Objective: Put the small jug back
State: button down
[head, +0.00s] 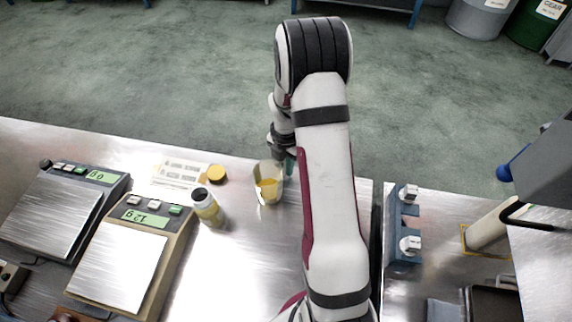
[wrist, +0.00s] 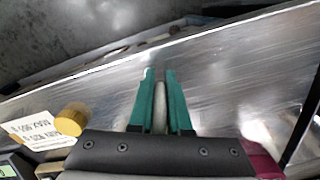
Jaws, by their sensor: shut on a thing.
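The small jug (head: 268,188) is pale and see-through, with yellow oil inside, near the far edge of the steel bench in the head view. My gripper (head: 290,164) is at its right side, partly hidden behind my own arm. In the wrist view the green fingers of my gripper (wrist: 158,90) are closed on a narrow pale part, likely the jug's handle (wrist: 159,108). The jug's body is not clear in that view. The jug looks about upright; I cannot tell whether its base touches the bench.
A bottle of yellow oil (head: 207,210) stands left of the jug. A yellow cap (head: 216,174) and a printed label sheet (head: 178,174) lie behind it. Two scales (head: 118,265) (head: 45,215) fill the left. A blue valve block (head: 404,235) stands right. Bench in front of the jug is clear.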

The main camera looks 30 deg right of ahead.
jog(key=shift+f, duration=0.15)
jog(key=c, duration=0.9)
grip_release()
jog(key=shift+o, duration=0.2)
